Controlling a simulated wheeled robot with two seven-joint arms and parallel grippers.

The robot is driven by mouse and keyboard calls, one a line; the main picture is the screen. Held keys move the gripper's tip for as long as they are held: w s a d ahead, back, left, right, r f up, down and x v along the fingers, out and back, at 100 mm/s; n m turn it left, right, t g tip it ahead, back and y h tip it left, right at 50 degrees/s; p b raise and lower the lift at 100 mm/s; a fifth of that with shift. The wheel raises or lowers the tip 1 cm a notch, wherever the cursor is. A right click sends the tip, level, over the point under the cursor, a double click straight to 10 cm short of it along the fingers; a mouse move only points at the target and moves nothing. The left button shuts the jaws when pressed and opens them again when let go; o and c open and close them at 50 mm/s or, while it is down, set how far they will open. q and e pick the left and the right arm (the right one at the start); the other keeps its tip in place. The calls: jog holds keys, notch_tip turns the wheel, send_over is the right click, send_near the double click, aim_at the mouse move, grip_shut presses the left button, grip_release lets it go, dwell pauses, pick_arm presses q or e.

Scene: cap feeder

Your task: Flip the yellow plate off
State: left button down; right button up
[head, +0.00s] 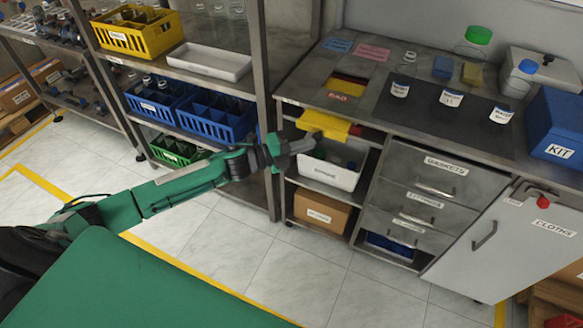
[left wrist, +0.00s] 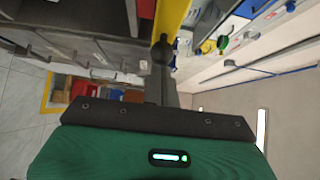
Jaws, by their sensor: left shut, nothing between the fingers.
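The yellow plate (head: 325,123) sticks out at the front edge of the grey counter, above the open shelf. It also shows as a yellow strip at the top of the left wrist view (left wrist: 172,18). My left gripper (head: 313,141) is shut and empty, with its tip right at the plate's near lower edge. In the left wrist view its dark fingers (left wrist: 162,48) point up toward the strip. I cannot tell whether they touch it. My right gripper is in neither view.
A white bin (head: 330,173) stands on the shelf below the plate, above a cardboard box (head: 320,212). A counter opening (head: 346,88) shows yellow and red beside a red label. Labelled jars (head: 451,97) stand farther right. A shelf post (head: 268,110) rises left of the gripper.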

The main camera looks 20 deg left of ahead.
aim_at(319, 130)
pick_arm(q)
jog(key=w, duration=0.5)
jog(key=shift+d+b, duration=0.1)
jog(key=shift+b, duration=0.25)
jog(key=shift+w, duration=0.2)
jog(key=shift+r, duration=0.15)
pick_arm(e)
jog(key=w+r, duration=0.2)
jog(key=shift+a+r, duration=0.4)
